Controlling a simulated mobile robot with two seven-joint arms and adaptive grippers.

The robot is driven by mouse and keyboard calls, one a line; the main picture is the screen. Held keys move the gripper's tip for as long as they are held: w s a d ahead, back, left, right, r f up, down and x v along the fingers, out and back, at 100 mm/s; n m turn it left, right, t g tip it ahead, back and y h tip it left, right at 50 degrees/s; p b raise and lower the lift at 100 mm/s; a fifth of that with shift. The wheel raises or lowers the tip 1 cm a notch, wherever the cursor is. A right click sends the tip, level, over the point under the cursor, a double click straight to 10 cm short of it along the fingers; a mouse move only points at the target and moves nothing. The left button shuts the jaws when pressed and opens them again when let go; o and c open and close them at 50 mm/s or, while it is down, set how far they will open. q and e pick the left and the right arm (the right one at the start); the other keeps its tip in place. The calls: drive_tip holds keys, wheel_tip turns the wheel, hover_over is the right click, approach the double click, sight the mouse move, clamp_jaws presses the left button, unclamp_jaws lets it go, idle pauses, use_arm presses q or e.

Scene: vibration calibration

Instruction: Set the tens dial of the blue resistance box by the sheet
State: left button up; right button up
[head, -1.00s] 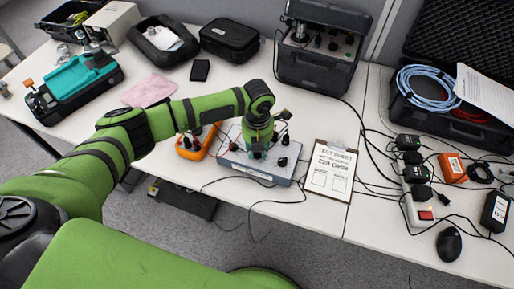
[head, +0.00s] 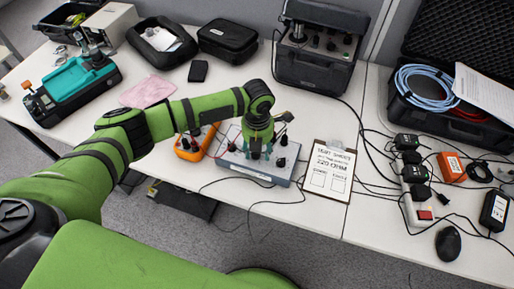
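The resistance box (head: 236,167), blue-grey with several black knobs on top, sits near the table's front edge. My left gripper (head: 260,155) points down over the box top, among the knobs. Its fingers are small and dark against the knobs, so I cannot tell whether they are open or touching a dial. A black knob (head: 282,162) shows to the right of the gripper. The tens dial's setting is not readable. My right gripper is not in view.
An orange multimeter (head: 198,143) stands close left of the box. Loose black cables run over the front edge and right of the clipboard. A power strip (head: 416,205) and a black mouse (head: 448,244) lie further right. A pink cloth (head: 148,90) lies behind my arm.

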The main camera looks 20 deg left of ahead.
use_arm(q)
drive_tip(key=shift+a, duration=0.1)
wheel_tip(320, 180, up, 12)
idle(0.5)
idle(0.4)
